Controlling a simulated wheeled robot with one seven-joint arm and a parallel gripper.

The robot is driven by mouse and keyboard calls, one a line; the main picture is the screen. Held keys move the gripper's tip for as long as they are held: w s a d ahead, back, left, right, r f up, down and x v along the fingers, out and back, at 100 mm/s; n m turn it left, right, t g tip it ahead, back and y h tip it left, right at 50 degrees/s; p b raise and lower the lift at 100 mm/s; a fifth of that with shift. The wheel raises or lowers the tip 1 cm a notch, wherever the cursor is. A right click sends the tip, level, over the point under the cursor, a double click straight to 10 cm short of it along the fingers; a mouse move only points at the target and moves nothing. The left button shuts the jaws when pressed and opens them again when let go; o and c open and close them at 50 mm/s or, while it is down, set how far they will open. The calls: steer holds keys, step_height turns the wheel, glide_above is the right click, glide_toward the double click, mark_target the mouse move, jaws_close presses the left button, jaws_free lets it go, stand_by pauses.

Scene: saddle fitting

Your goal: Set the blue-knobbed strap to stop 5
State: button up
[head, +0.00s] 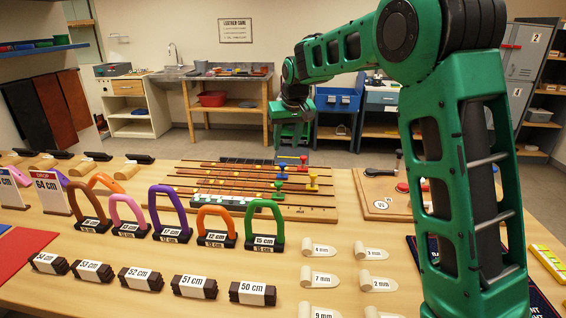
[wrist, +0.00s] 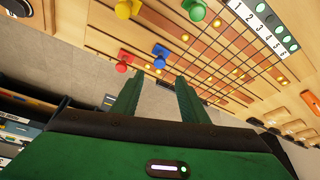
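The strap board (head: 185,207) lies on the table with several brown straps and colored knobs. In the wrist view the blue knob (wrist: 160,52) stands between the red knob (wrist: 125,58) and the green knob (wrist: 195,10), with the yellow knob (wrist: 125,8) beyond. The blue knob also shows in the head view (head: 282,166), at the far part of the board. The white number strip (wrist: 262,22) has stops 1 to 6 and green dots. My gripper (wrist: 157,80) is open and empty, its two fingers apart, above and beyond the board's far side. The knob is not between the fingers.
Colored arches (head: 168,208) and size blocks (head: 192,286) stand in front of the board. Pale tags (head: 318,279) lie to the right.

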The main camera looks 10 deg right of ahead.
mark_target(283, 164)
steer(key=x, duration=0.9)
steer(key=shift+d+f, duration=0.1)
steer(key=shift+f, duration=0.05)
jaws_close()
